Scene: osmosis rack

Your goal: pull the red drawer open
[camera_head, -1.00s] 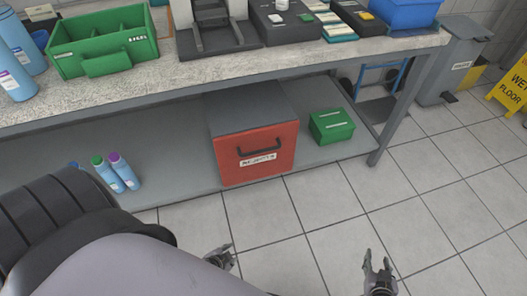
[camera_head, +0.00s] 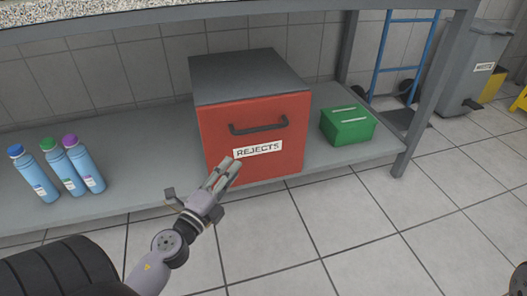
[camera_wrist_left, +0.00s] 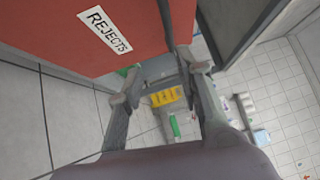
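The red drawer (camera_head: 220,122) is the front of a dark grey box on the lower shelf; it looks closed. It carries a black bar handle (camera_head: 258,127) and a "REJECTS" label below it. My left gripper (camera_head: 229,172) is in front of the drawer's lower left part, below the handle. In the left wrist view, the fingers of my left gripper (camera_wrist_left: 160,72) are spread with nothing between them. The red drawer front (camera_wrist_left: 60,30) fills the upper left there, and the dark handle (camera_wrist_left: 166,22) shows beyond the fingertips, nearer the right finger. My right gripper is not visible.
Several blue bottles (camera_head: 72,166) stand on the shelf to the left. A green box (camera_head: 348,127) sits to the right of the drawer, by the bench leg (camera_head: 434,95). The tiled floor (camera_head: 350,215) in front is clear.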

